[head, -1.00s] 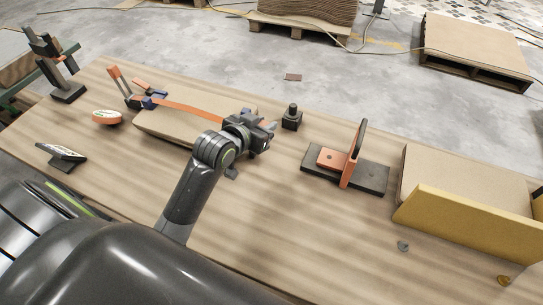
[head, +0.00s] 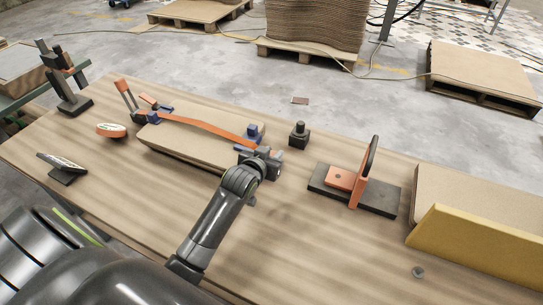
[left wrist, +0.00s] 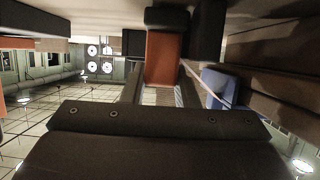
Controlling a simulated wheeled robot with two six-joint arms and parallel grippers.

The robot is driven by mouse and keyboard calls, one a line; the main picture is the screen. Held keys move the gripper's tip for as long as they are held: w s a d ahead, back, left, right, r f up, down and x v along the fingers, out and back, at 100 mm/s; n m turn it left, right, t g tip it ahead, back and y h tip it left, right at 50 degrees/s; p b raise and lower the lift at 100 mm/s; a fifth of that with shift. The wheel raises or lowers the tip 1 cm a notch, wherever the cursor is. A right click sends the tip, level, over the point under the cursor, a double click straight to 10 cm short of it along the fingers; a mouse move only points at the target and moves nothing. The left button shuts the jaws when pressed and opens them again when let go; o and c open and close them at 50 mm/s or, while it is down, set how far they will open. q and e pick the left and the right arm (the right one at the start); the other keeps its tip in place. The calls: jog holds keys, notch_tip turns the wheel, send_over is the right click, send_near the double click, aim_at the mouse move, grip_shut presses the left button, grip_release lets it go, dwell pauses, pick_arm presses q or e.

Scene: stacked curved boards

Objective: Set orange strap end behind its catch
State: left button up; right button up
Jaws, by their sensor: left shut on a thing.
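A blue catch (head: 253,131) stands at the boards' right end. My left gripper (head: 265,158) is shut on the strap's end, just on the near side of the catch. In the left wrist view the orange strap end (left wrist: 163,58) is between dark fingers, with a blue part (left wrist: 218,86) to its right. Whether the strap end touches the catch cannot be told. My right gripper is out of view.
A black post block (head: 299,135) stands close right of the catch. Further right are an orange bracket on a dark plate (head: 375,196) and a yellow-fronted bin (head: 480,250).

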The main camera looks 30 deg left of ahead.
pick_arm(q)
jog(key=shift+f, duration=0.15)
jog(key=o, duration=1)
jog(key=shift+d, duration=0.15)
jog(key=shift+r, duration=0.2)
jog(key=p+v, duration=0.1)
jog(key=v, duration=1.1)
jog(key=shift+f+p, duration=0.15)
jog(key=shift+p, duration=0.15)
